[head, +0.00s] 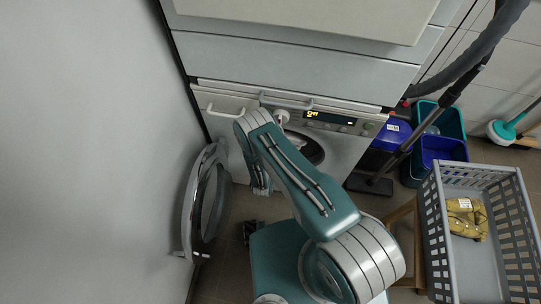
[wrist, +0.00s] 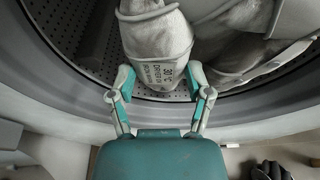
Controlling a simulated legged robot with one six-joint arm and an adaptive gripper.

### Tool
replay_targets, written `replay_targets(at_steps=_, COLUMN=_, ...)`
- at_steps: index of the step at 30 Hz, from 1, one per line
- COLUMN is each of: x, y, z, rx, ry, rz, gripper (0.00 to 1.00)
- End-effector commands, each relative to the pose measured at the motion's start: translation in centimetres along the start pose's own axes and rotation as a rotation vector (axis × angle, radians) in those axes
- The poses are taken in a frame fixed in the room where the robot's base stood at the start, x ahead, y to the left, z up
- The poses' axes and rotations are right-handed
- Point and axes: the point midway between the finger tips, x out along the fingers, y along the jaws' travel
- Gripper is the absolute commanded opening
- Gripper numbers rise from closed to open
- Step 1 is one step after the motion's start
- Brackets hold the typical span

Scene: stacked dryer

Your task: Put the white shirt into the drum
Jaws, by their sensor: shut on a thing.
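The white shirt (wrist: 155,50) shows in the wrist view as bunched white cloth with printed lettering. It lies inside the drum (wrist: 60,20), over its perforated metal wall. My gripper (wrist: 160,78) is at the drum's mouth, its two fingers shut on the near fold of the shirt. More white cloth (wrist: 235,45) lies to the right in the drum; I cannot tell if it is the same piece. In the head view the dryer (head: 345,145) is at the centre with its drum opening partly hidden by my arm.
The round dryer door (head: 205,200) stands open at the left, near the wall. A grey basket (head: 435,225) at the right holds a yellow-brown folded garment (head: 465,218). Blue and teal bins (head: 440,150) and a vacuum cleaner hose (head: 480,45) stand at the back right.

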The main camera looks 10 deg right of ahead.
Motion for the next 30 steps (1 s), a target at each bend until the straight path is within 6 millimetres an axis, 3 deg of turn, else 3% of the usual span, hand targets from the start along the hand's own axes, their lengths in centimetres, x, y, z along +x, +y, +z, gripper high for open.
replay_targets(at_steps=19, x=8.1, y=-0.1, z=2.1, rx=0.001, ry=-0.002, rz=-0.001, gripper=0.06)
replay_targets(at_steps=30, x=10.5, y=0.0, z=-0.2, rx=-0.001, ry=-0.001, rz=0.000, gripper=0.06)
